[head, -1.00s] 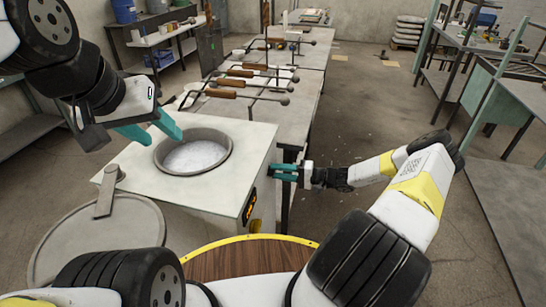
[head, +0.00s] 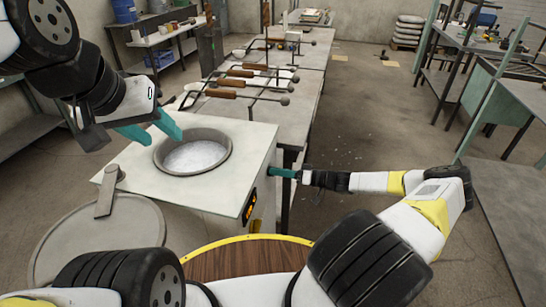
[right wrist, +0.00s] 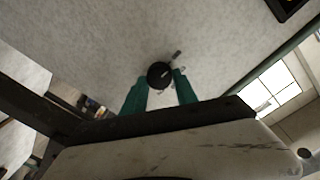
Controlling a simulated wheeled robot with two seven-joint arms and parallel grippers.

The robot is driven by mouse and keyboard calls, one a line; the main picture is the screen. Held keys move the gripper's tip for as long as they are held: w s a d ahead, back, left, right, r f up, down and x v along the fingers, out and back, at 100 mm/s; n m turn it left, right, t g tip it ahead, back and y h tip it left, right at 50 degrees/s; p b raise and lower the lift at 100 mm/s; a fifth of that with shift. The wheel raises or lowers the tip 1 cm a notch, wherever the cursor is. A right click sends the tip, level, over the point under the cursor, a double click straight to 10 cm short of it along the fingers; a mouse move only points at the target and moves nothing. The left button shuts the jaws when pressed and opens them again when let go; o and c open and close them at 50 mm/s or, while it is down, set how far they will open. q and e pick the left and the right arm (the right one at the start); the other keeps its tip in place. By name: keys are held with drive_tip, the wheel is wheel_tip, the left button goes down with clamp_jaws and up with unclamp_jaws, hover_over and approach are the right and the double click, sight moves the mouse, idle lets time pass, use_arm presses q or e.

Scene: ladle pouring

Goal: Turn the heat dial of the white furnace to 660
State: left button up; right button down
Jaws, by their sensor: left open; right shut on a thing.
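The white furnace (head: 200,198) stands in the middle of the head view, with a round opening full of pale silvery material in its top. A dark display (head: 249,206) with orange marks is on its right side; I cannot read the number. The heat dial (right wrist: 159,74) is a dark round knob on the pale furnace side in the right wrist view. My right gripper (head: 273,172) is shut on the dial, its teal fingers on both sides of the knob in the wrist view (right wrist: 160,86). The dial is hidden in the head view. My left gripper (head: 163,130) is open and empty above the furnace top.
A round grey lid (head: 100,238) lies at the front left of the furnace. A long table (head: 268,106) with several wooden-handled tools runs behind it. A round wooden surface with a yellow rim (head: 245,258) is in front.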

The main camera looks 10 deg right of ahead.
drive_tip(key=shift+f+n, duration=0.1)
drive_tip(key=shift+n, duration=0.4)
drive_tip(key=c, duration=1)
unclamp_jaws()
drive_tip(key=shift+o, duration=0.2)
drive_tip(key=v, duration=0.8)
